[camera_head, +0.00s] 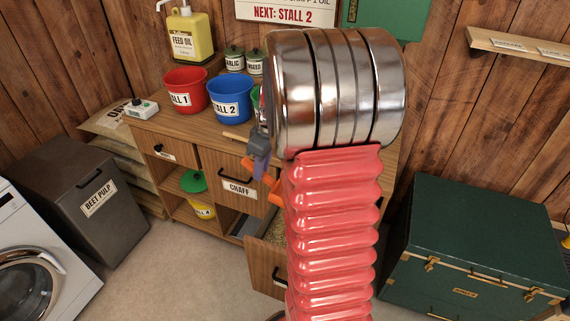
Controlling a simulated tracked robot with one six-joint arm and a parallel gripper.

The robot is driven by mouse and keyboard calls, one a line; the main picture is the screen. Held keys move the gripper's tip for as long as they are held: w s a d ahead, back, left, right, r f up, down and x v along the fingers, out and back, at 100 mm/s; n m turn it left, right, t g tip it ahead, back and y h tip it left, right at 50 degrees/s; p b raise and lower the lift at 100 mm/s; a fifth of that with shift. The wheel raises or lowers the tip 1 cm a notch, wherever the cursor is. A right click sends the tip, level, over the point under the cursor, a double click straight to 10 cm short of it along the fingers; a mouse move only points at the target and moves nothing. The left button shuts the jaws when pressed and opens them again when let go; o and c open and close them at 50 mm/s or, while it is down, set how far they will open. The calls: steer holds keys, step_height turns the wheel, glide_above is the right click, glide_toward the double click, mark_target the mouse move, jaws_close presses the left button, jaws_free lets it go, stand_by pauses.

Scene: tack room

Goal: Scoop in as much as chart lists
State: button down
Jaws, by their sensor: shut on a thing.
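A wall chart (290,12) reads "NEXT: STALL 2"; its upper lines are cut off by the frame. A blue bucket (230,100) marked as stall 2 and a red bucket (186,90) marked as stall 1 stand on the wooden cabinet (160,125). A closed drawer (238,172) is labelled "CHAFF". Below it, a drawer (258,262) stands open with brownish loose feed visible. My gripper (264,176), with orange and purple-grey parts, is in front of the cabinet, mostly behind my arm. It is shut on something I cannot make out.
A yellow feed-oil pump bottle (190,38), small green tins (234,60) and a white device (141,108) are on the cabinet. A yellow bucket (202,210) sits on a lower shelf. A beet pulp bin (90,190) stands left, a green trunk (475,250) right.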

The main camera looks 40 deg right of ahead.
steer(key=s+d+r, duration=0.1)
steer(key=s+d, duration=0.3)
steer(key=d, duration=0.1)
steer(key=shift+d+n+t, duration=0.15)
steer(key=shift+n+t, duration=0.15)
steer(key=shift+n, duration=0.1)
steer(key=shift+s, duration=0.1)
steer(key=shift+s+d+f+t+y, duration=0.7)
steer(key=shift+s+f+t, duration=0.7)
steer(key=shift+f, duration=8.95)
steer(key=shift+s+d+g, duration=0.8)
steer(key=shift+s+d, duration=0.2)
steer(key=shift+s, duration=1.6)
steer(key=w+a+r+g+h, duration=0.1)
steer(key=w+r+g, duration=0.1)
steer(key=r, duration=0.6)
steer(key=w+r+g+h, duration=0.1)
steer(key=w+r+g, duration=0.1)
steer(key=r, duration=0.6)
steer(key=shift+a+g, duration=0.3)
steer(key=shift+a, duration=0.1)
steer(key=shift+w, duration=0.1)
